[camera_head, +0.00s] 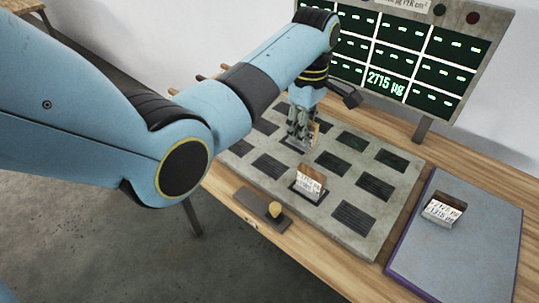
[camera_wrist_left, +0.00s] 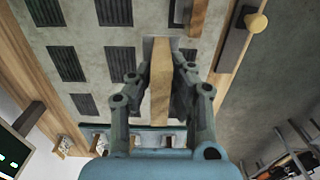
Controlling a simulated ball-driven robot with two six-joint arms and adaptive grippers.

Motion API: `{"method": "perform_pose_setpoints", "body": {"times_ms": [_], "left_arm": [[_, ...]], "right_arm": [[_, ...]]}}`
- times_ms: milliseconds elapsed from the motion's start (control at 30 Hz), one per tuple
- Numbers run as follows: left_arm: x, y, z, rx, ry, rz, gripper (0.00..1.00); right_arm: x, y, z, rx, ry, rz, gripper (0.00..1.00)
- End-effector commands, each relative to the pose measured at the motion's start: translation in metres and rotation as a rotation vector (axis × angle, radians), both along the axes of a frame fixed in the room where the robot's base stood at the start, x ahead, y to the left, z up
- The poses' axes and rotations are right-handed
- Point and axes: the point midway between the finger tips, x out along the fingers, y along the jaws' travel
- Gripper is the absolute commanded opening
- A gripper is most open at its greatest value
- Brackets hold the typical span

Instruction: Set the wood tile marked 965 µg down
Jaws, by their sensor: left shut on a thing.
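My left gripper (camera_head: 302,138) points down over the middle of the grey slab (camera_head: 392,217) and is shut on an upright wood tile (camera_head: 315,133). The gripper mostly hides this tile in the head view, and its marking cannot be read. In the left wrist view the held tile (camera_wrist_left: 160,85) stands between the two fingers of the gripper (camera_wrist_left: 160,75), seen edge-on from above. Its lower end is at or just above the slab; I cannot tell whether it touches. My right gripper is not in view.
Another labelled wood tile (camera_head: 312,178) stands on a nearer pad. Labelled tiles (camera_head: 443,209) stand on the purple-edged tray (camera_head: 480,248) at right. A display (camera_head: 410,50) reading 2715 µg stands behind. A yellow knob (camera_head: 274,210) sits on the front edge. Several dark pads are empty.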

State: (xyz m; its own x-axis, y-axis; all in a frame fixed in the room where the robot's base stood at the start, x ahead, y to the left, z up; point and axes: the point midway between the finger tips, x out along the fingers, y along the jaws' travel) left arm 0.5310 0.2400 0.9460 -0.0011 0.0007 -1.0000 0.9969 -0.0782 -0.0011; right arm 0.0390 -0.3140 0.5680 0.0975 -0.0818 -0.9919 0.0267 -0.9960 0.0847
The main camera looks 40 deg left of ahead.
Motion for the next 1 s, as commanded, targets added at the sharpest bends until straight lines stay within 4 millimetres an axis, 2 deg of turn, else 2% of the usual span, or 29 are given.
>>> {"method": "perform_pose_setpoints", "body": {"times_ms": [33,100,233,333,467,700,1000], "left_arm": [[-0.008,0.014,-0.006,0.005,0.004,0.003,0.0],[-0.016,0.029,-0.016,0.004,0.003,0.002,0.0],[-0.028,0.051,-0.032,0.002,0.0,0.001,0.0],[-0.033,0.06,-0.039,0.001,-0.001,0.001,0.0],[-0.035,0.064,-0.047,0.0,0.0,0.0,0.0],[-0.035,0.064,-0.081,-0.001,-0.001,-0.001,0.0],[-0.035,0.064,-0.084,0.0,-0.002,-0.001,0.0]], "right_arm": [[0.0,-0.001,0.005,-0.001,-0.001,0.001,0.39],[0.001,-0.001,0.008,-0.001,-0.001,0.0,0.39],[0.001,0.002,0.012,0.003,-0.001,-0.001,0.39],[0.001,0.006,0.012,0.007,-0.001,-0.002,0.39],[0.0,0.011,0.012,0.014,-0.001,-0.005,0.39],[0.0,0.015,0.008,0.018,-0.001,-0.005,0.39],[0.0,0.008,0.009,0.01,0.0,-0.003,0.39]]}}
